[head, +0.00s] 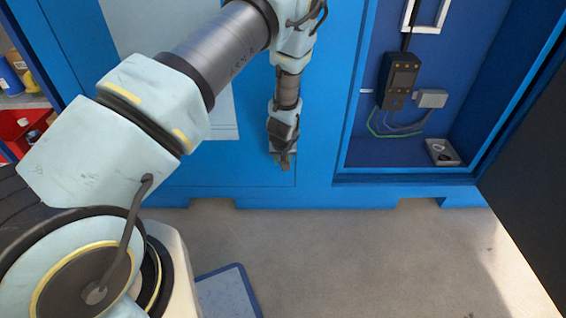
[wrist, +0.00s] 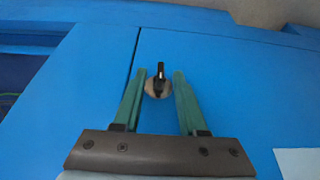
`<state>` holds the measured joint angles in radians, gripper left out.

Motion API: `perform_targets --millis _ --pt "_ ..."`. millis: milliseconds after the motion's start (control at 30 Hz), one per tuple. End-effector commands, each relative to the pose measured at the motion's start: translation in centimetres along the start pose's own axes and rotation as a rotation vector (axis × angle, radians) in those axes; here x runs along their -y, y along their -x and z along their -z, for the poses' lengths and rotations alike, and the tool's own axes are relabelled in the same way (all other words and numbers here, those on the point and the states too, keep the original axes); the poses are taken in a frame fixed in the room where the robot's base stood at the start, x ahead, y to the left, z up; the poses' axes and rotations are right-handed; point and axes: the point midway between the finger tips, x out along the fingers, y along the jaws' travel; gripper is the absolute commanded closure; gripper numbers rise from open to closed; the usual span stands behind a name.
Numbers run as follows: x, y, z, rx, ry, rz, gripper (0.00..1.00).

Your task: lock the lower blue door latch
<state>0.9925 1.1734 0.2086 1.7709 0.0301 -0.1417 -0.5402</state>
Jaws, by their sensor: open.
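The lower latch shows in the wrist view as a round metal disc with a dark upright handle (wrist: 160,72) on the blue door (wrist: 215,95). My gripper (wrist: 160,76) is open, with one green finger on each side of the latch handle. I cannot tell whether the fingers touch it. In the head view my gripper (head: 284,160) points down in front of the lower part of the blue door (head: 225,170), and it hides the latch there. A door seam runs just left of the latch in the wrist view.
An open blue compartment (head: 400,150) at the right holds a dark control box (head: 399,80), cables and a small grey box (head: 431,98). A dark panel (head: 535,150) stands at the far right. Red shelving (head: 20,125) stands at the left.

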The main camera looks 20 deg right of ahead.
Motion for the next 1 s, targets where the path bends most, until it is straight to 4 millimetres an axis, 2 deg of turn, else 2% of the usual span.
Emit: perform_targets --millis 100,367,733,1000 --pt "-0.03 -0.58 0.02 -0.001 0.0 -0.001 0.59" --pt "-0.02 -0.63 0.02 0.0 -0.001 0.0 0.59" --pt "-0.02 -0.61 0.02 0.0 -0.001 0.0 0.99" --pt "-0.02 -0.6 0.02 0.0 -0.001 0.0 1.0"
